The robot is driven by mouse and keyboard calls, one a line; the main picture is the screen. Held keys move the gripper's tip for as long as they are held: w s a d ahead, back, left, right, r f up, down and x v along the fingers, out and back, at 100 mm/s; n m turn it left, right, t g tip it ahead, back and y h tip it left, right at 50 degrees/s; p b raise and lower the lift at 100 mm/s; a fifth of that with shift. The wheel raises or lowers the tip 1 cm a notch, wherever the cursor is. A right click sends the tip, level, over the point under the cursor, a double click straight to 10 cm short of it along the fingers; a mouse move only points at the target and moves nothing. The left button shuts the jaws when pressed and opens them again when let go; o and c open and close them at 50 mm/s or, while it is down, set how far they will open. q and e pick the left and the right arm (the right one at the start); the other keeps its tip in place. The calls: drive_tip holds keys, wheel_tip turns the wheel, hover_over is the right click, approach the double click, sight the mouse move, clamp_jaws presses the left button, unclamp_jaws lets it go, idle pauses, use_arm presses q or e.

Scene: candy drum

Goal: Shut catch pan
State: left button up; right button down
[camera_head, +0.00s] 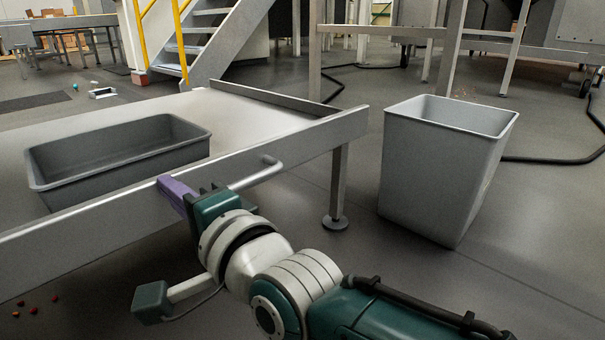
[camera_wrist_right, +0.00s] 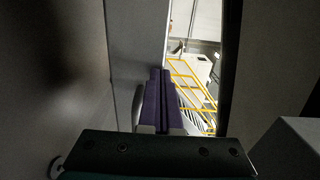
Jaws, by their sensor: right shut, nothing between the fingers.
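The catch pan appears to be the wide, shallow, pale metal tray (camera_head: 318,138) across the left and middle of the head view, with a raised front wall. A bar handle (camera_head: 258,176) stands out from that wall, its left part hidden by my right gripper. My right gripper (camera_head: 172,186) has purple fingers, shut and empty, beside the front wall near the handle's left end. I cannot tell whether they touch it. In the right wrist view the fingers (camera_wrist_right: 158,100) are together beside a pale metal wall (camera_wrist_right: 136,60). My left gripper is not in view.
A dark grey open tub (camera_head: 190,150) sits on the metal tray. A tall grey bin (camera_head: 435,170) stands on the floor to the right, beyond a support leg (camera_head: 338,185). Stairs with yellow rails (camera_head: 180,40) are behind. Small candies (camera_head: 35,308) lie at lower left.

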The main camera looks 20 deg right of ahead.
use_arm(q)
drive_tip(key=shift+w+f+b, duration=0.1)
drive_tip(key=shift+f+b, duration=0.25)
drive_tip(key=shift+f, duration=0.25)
use_arm(e)
drive_tip(key=shift+x, duration=1)
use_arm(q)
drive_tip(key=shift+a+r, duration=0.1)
